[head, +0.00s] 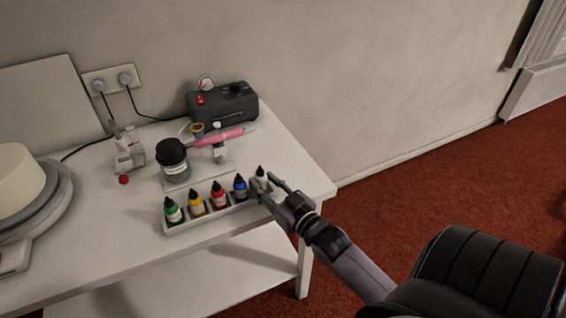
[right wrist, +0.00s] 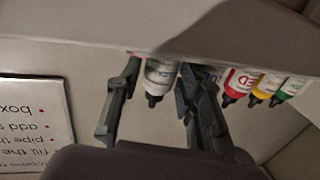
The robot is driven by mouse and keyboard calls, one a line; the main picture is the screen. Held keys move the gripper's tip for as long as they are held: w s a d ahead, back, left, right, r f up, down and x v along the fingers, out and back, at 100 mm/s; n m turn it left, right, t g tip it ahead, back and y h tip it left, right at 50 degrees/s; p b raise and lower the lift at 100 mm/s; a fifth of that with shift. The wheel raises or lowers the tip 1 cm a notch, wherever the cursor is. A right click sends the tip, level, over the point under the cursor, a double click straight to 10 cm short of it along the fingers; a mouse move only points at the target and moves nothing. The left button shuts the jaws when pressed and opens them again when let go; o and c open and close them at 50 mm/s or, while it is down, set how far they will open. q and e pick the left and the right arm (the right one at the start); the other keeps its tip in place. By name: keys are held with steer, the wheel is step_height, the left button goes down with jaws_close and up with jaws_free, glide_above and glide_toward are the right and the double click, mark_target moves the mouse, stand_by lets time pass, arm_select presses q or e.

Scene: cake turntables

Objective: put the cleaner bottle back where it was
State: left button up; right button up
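The cleaner bottle (head: 261,171) is white with a black tip and stands upright at the right end of the row of bottles. Its lower part is hidden by my right gripper (head: 268,184). In the right wrist view, which is upside down, the white bottle (right wrist: 161,76) is between the two fingers of my right gripper (right wrist: 160,82). The fingers are spread, with a narrow gap beside the bottle. The white rack (head: 190,222) holds the row; whether the bottle is fully seated in it is hidden. My left gripper is not in view.
Green (head: 172,211), yellow (head: 196,204), red (head: 218,195) and blue (head: 240,188) bottles stand left of the gripper. Behind are a dark jar (head: 173,160), a pink airbrush (head: 218,137) and a black compressor (head: 225,104). A cake turntable (head: 58,205) stands at left.

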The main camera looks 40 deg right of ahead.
steer(key=s, duration=0.9)
steer(key=shift+s, duration=0.4)
